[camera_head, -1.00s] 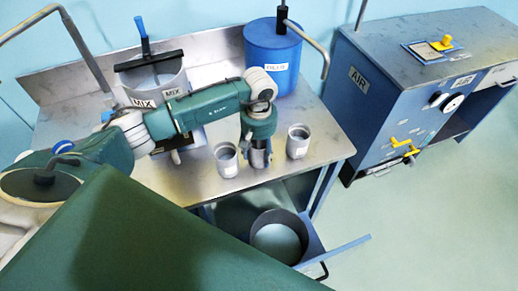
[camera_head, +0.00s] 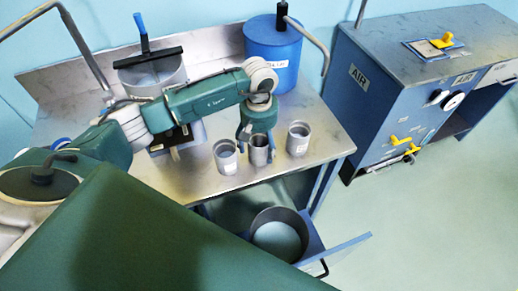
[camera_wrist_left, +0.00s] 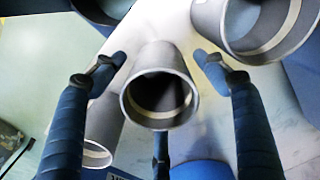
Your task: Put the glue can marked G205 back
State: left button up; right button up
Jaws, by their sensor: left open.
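Three grey metal cans stand upright in a row near the front of the steel bench: a left can (camera_head: 226,157), a middle can (camera_head: 258,155) and a right can (camera_head: 298,139). No G205 marking can be read; the pale labels are too small. My left gripper (camera_head: 257,137) is open at the middle can, with one finger on each side. In the left wrist view the middle can (camera_wrist_left: 160,92) shows its open mouth between the spread fingers, with gaps visible on both sides. My right gripper does not show.
A mixing pot (camera_head: 155,78) and a blue drum (camera_head: 272,55) stand at the back of the bench (camera_head: 215,187). Below, an open drawer (camera_head: 335,250) holds a round container (camera_head: 281,238). A blue AIR cabinet (camera_head: 375,95) stands at right, with free floor in front.

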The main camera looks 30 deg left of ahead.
pick_arm(q)
notch_tip(320, 180, up, 10)
jog(key=b, duration=0.3)
jog(key=shift+r, duration=0.15)
